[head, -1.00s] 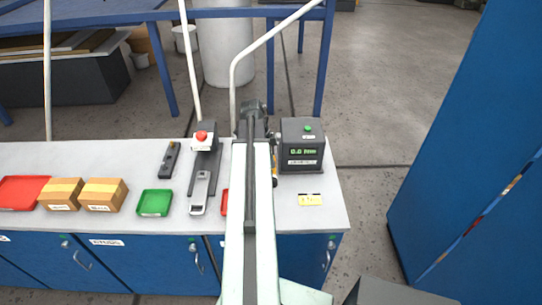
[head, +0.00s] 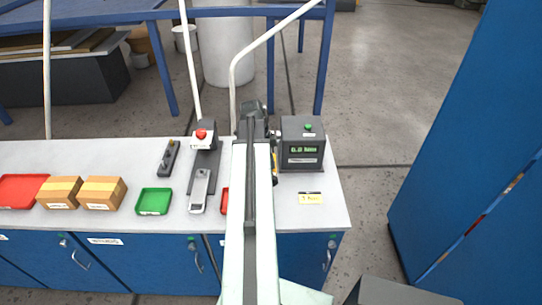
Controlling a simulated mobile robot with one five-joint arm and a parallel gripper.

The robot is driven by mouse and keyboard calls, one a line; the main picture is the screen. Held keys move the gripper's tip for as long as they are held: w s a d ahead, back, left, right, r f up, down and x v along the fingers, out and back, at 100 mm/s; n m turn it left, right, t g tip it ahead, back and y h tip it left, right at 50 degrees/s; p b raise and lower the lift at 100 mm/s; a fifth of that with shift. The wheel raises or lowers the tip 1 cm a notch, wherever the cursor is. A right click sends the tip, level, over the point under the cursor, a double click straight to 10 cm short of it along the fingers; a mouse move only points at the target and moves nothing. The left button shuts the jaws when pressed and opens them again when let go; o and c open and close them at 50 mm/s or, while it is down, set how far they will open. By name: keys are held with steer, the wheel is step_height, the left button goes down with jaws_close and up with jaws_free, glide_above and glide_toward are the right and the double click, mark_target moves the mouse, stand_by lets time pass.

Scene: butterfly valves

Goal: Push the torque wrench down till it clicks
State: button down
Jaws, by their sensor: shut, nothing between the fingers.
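My arm reaches forward over the bench, and my gripper (head: 256,110) is at its far end, left of the dark tester box (head: 301,150). The fingers are small and dark from here; the gripper is shut and holds nothing. The tester box has a lit green display and a green button on top. The display text is too blurred to read surely. The torque wrench is mostly or wholly hidden by my arm. A sliver of dark and yellow parts shows between arm and box, but I cannot tell whether it is the wrench. Contact with it cannot be seen.
A yellow label (head: 310,198) lies before the box. Left of my arm are a grey device with a red button (head: 201,134), a small black tool (head: 170,157), a green tray (head: 153,201), two cartons (head: 101,193) and a red tray (head: 20,190). Blue cabinet at right.

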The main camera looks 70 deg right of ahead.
steer(key=shift+f+b, duration=0.45)
steer(key=shift+f, duration=0.15)
steer(key=shift+f+b, duration=0.45)
steer(key=shift+r, duration=0.1)
steer(key=s+p+v, duration=0.2)
steer(key=p+v, duration=0.6)
steer(key=p, duration=0.1)
steer(key=shift+d+r, duration=0.35)
steer(key=shift+r, duration=0.2)
steer(key=shift+w, duration=0.1)
